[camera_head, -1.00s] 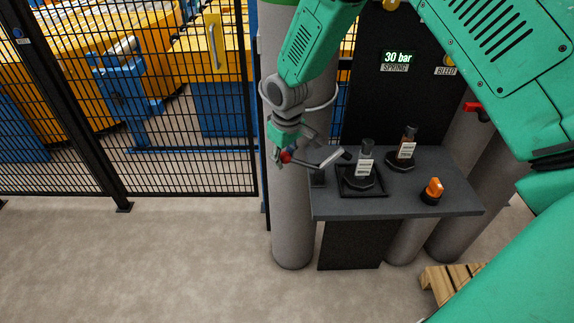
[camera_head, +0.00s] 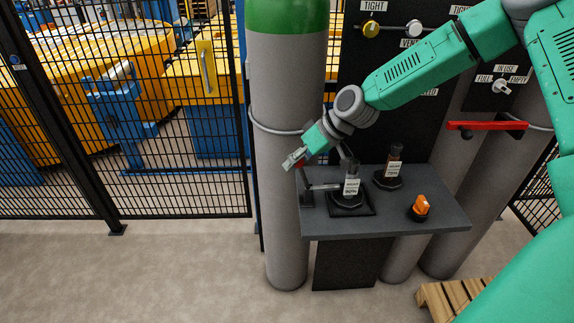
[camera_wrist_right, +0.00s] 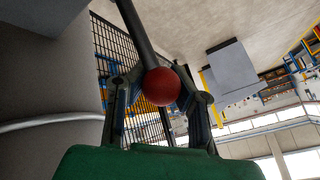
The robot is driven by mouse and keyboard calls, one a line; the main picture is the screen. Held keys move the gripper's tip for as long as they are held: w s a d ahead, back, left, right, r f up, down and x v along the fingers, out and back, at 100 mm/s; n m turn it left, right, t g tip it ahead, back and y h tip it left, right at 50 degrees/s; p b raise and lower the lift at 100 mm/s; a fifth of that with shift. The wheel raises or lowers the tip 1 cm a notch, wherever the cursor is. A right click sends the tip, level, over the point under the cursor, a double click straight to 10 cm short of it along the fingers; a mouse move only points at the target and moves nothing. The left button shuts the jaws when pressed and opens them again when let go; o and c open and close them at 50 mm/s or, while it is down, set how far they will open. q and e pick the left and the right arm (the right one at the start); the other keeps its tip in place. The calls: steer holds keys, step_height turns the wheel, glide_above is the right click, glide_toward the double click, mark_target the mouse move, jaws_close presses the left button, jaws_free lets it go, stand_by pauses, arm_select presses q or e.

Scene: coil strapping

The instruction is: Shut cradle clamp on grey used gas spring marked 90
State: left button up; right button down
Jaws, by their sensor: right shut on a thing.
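The grey gas spring (camera_head: 352,185) stands upright in the black cradle (camera_head: 366,211) on the small grey table; the print on its white label is too small to read. The cradle clamp (camera_head: 307,192) is at the cradle's left. Its bar (camera_head: 325,187) lies level, its end close to the spring; I cannot tell whether it touches. My right gripper (camera_head: 293,159) is above the clamp at the table's left end, and partly hides its lever. In the right wrist view, the fingers (camera_wrist_right: 163,92) are shut around the red ball knob (camera_wrist_right: 161,86) of the dark lever. My left gripper is out of view.
A second spring (camera_head: 394,163) stands behind right on the table (camera_head: 440,213). An orange knob (camera_head: 420,206) is at the front right. A tall grey cylinder (camera_head: 287,90) with a green top stands close at the left of my gripper. A dark panel is behind.

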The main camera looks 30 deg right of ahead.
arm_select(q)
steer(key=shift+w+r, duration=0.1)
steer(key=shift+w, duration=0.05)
arm_select(e)
steer(key=shift+s+d+f, duration=0.1)
steer(key=shift+s+f, duration=0.05)
steer(key=shift+s, duration=0.15)
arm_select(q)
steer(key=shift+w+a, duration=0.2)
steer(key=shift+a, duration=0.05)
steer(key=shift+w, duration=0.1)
arm_select(e)
steer(key=shift+w+d+r, duration=0.1)
steer(key=shift+w+r, duration=0.05)
steer(key=shift+r, duration=0.05)
